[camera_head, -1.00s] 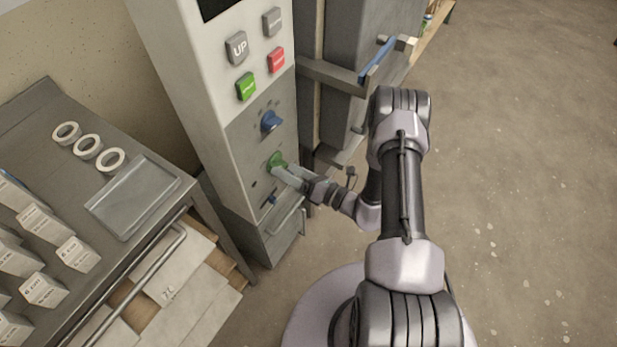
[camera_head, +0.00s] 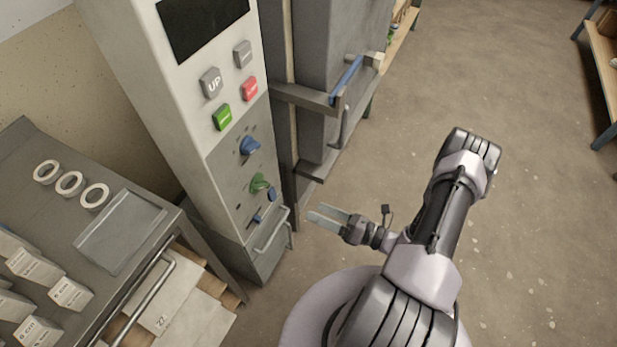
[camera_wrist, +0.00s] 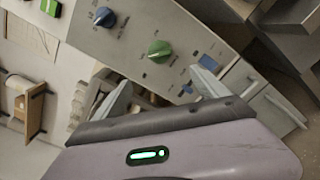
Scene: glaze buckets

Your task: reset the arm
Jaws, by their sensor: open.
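My gripper (camera_head: 326,216) is open and empty, with its two pale fingers spread apart. In the head view it hangs in free air to the right of the control panel (camera_head: 236,172), clear of it. The green knob (camera_head: 259,183) and the blue knob (camera_head: 250,146) are on the panel, to the left of the fingers. In the wrist view the fingers (camera_wrist: 162,92) show at the bottom. The green knob (camera_wrist: 159,51) appears between them and beyond, with the blue knob (camera_wrist: 105,17) to its upper left.
A grey kiln-like cabinet (camera_head: 335,45) with a blue-gripped handle stands behind the panel. A shelf (camera_head: 605,75) stands at far right. Open floor (camera_head: 540,220) lies right of my arm.

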